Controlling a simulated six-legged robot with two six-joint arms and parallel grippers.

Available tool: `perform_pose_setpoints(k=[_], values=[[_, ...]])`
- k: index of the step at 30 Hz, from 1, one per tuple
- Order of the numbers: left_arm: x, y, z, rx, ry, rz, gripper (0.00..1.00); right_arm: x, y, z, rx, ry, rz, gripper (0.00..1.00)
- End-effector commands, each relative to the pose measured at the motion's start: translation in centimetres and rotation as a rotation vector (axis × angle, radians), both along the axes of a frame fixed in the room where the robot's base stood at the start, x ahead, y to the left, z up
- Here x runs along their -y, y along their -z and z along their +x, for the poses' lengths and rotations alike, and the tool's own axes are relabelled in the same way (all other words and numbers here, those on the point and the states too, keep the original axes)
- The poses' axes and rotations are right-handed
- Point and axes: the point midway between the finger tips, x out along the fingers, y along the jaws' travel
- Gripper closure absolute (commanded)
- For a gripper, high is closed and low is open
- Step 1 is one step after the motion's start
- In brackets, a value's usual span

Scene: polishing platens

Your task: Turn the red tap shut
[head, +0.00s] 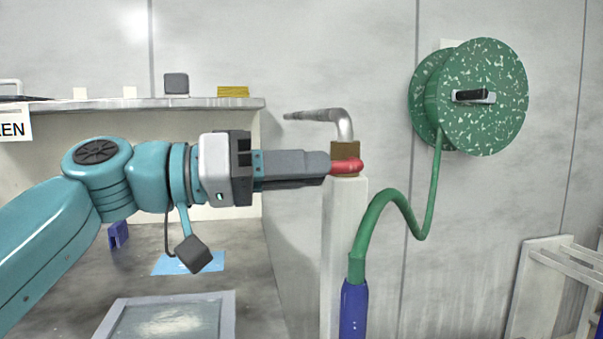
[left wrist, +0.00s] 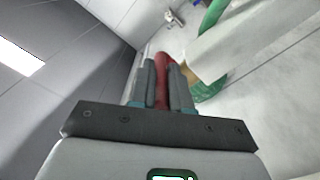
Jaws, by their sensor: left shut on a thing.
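The red tap handle (head: 347,166) sits on a brass valve body (head: 345,150) at the top of a white post (head: 343,240). A grey metal spout (head: 318,115) rises from the valve and bends to the left. My left gripper (head: 325,168) comes in from the left and is shut on the red handle. In the left wrist view the red handle (left wrist: 161,70) lies between the two grey fingers of my left gripper (left wrist: 162,85). The fingers hide part of the handle. My right gripper is not in view.
A green hose (head: 385,200) runs from a speckled green reel (head: 500,95) on the wall to a blue sleeve (head: 354,310) right of the post. A shelf (head: 130,104) stands behind my left arm. A grey-framed tray (head: 228,325) lies on the bench below.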

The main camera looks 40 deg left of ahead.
Motion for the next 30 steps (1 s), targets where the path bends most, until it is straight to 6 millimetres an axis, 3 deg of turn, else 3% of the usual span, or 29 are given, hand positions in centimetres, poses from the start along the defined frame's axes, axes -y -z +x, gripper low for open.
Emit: perform_pose_setpoints(k=[3, 4, 6, 22, 30], values=[[-0.1, -0.3, 0.0, 0.006, -0.003, -0.005, 1.0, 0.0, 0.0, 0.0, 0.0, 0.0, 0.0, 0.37], [-0.1, -0.3, 0.0, 0.006, -0.003, -0.005, 0.77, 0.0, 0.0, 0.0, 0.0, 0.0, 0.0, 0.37], [0.0, -0.2, 0.0, 0.005, -0.002, -0.005, 0.58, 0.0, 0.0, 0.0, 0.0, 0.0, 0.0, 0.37], [-0.4, 0.0, -0.4, 0.001, -0.002, -0.002, 0.58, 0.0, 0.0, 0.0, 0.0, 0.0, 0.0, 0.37], [-3.4, 0.1, -3.7, 0.0, -0.011, -0.001, 0.58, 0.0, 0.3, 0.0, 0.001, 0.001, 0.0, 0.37]])
